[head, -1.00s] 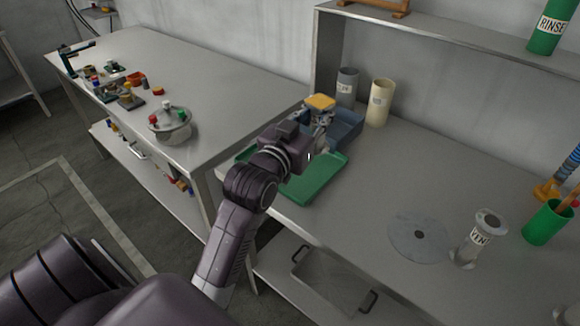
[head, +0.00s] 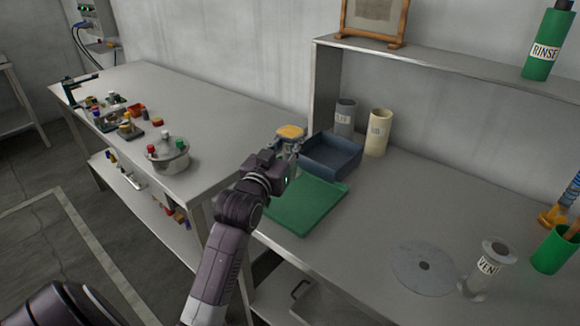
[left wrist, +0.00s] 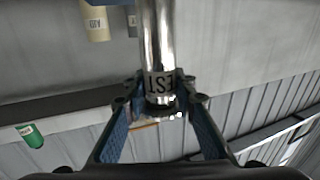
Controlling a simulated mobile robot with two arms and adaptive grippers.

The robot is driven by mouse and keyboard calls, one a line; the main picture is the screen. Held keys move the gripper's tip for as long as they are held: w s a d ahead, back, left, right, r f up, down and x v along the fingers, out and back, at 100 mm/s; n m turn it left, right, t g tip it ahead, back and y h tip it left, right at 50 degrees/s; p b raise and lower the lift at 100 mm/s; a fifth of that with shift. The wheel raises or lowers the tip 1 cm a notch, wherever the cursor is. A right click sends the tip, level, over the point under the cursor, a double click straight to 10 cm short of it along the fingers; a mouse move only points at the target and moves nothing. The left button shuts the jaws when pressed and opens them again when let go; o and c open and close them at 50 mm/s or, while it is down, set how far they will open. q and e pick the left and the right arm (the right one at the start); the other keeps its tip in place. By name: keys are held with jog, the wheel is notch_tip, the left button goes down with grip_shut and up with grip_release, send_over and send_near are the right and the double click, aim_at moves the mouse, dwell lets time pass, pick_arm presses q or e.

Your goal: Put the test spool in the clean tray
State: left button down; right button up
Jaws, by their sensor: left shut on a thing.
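My left gripper (head: 287,146) is shut on the test spool, at the left of the blue tray in the head view. A yellow top (head: 290,131) shows above the fingers. In the left wrist view the spool (left wrist: 158,45) is a shiny metal cylinder with a partly readable label ending in "ST", between the blue-padded fingers of the gripper (left wrist: 160,98). An open blue tray (head: 318,165) stands behind a flat green tray (head: 305,207) on the right bench. No label on either tray is readable, so I cannot tell which is the clean one. My right gripper is out of view.
A grey canister (head: 345,118) and a cream canister (head: 378,132) stand behind the blue tray. A disc (head: 423,268), a spool labelled "VENT" (head: 487,268) and a green cup (head: 553,250) are at right. The left bench holds a metal pot (head: 167,155) and small parts.

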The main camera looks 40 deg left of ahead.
pick_arm(q)
jog(key=shift+f, duration=3.4)
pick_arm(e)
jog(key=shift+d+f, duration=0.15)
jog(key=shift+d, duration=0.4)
pick_arm(q)
jog(key=shift+f, duration=0.1)
jog(key=c, duration=1.6)
grip_release()
jog(key=b+v, duration=0.1)
jog(key=v, duration=1.1)
jog(key=shift+b, duration=0.3)
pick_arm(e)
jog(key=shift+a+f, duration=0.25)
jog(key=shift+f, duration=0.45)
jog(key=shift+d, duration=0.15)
